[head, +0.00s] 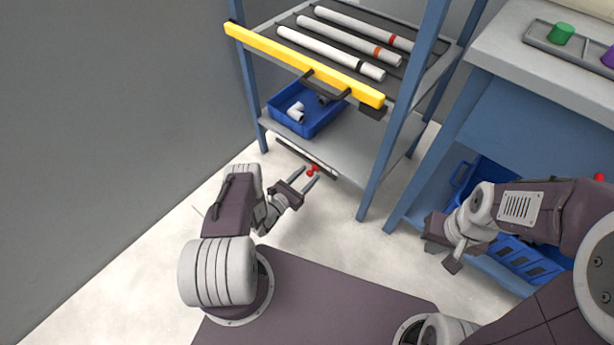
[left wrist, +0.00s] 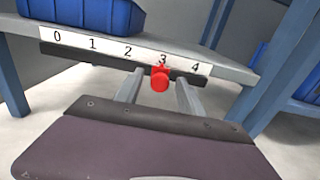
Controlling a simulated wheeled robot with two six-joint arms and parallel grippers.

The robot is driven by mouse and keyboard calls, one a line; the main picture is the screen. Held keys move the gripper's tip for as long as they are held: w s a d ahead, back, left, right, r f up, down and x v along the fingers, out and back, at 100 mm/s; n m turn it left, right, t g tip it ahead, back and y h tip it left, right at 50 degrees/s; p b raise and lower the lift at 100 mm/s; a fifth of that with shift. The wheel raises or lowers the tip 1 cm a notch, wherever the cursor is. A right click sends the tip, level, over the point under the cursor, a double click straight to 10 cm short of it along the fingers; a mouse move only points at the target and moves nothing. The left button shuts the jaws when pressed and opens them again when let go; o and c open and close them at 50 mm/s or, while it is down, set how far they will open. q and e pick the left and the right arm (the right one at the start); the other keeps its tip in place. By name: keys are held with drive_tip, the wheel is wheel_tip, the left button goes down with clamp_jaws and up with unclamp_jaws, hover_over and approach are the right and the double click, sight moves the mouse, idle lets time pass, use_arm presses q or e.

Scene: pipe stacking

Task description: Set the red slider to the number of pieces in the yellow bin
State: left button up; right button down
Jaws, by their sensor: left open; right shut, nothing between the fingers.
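The red slider (left wrist: 160,80) is a knob on a dark rail below a white scale (left wrist: 110,48) marked 0 to 4. In the left wrist view it sits under the 3. It also shows in the head view (head: 313,169) at the lower shelf's front edge. My left gripper (head: 307,176) is open, with its fingers on either side of the knob; I cannot tell whether they touch it. My right gripper (head: 448,256) is shut and empty, low at the right by the workbench. No yellow bin is in view.
A blue bin (head: 333,119) with white pipe fittings stands on the lower shelf (head: 350,157). Several white pipes lie on the rack above, behind a yellow bar (head: 290,58). A tray with green and purple pieces (head: 562,33) lies on the workbench at the right.

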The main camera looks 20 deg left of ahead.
use_arm(q)
drive_tip(key=shift+s+a+r, duration=0.1)
drive_tip(key=shift+s, duration=0.15)
drive_tip(key=p+v, duration=0.4)
drive_tip(key=v, duration=0.4)
drive_tip(key=shift+s, duration=0.3)
drive_tip(key=shift+a, duration=0.1)
